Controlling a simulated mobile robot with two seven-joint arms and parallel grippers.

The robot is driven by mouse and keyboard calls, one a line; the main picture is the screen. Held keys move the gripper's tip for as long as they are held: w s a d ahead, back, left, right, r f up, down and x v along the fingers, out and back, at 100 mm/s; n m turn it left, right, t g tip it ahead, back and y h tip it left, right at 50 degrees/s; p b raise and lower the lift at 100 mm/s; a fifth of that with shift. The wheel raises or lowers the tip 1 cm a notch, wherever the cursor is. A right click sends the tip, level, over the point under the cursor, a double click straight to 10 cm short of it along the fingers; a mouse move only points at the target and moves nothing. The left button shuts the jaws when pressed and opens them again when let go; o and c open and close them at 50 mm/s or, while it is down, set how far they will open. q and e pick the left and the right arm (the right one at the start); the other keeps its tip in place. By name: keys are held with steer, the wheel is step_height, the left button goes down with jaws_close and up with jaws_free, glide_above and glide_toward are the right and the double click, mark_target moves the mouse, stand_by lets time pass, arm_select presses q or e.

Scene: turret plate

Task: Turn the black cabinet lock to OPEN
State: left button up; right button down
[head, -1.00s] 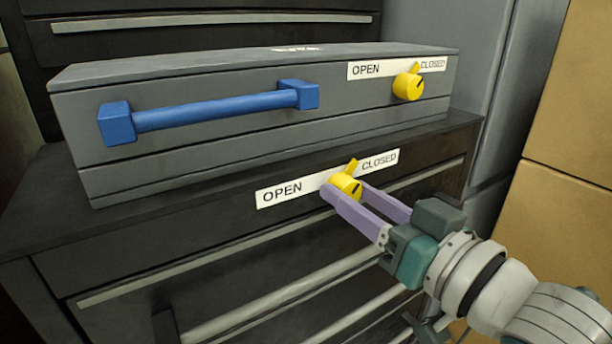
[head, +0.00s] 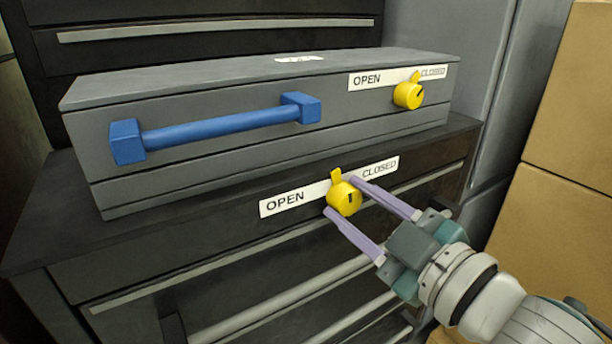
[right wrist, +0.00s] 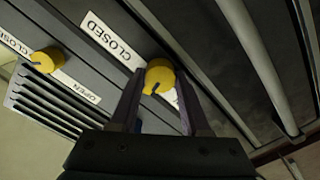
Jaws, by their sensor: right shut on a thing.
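The black cabinet's lock (head: 345,200) is a round yellow knob with a pointer tab on top. It sits between the OPEN and CLOSED words of a white label (head: 290,200) on the front of the black cabinet (head: 100,275). Its tab points up, leaning slightly to the OPEN side. My right gripper (head: 341,196) is shut on this knob, one purple finger on each side. The right wrist view shows the knob (right wrist: 160,74) between the fingertips. My left gripper is not in view.
A grey case (head: 240,160) with a blue handle (head: 215,122) rests on top of the black cabinet. It has its own yellow knob (head: 408,96) and OPEN/CLOSED label. Horizontal drawer rails (head: 270,305) lie below the lock. Tan boxes (head: 570,150) stand at the right.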

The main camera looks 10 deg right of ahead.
steer(key=n, duration=0.3)
steer(key=shift+n, duration=1.5)
steer(key=shift+c, duration=1.8)
jaws_free()
steer(key=shift+s, duration=0.1)
steer(key=shift+s+d, duration=0.1)
steer(key=shift+s, duration=0.2)
steer(key=p+v, duration=0.1)
steer(key=v, duration=0.8)
steer(key=shift+p, duration=0.3)
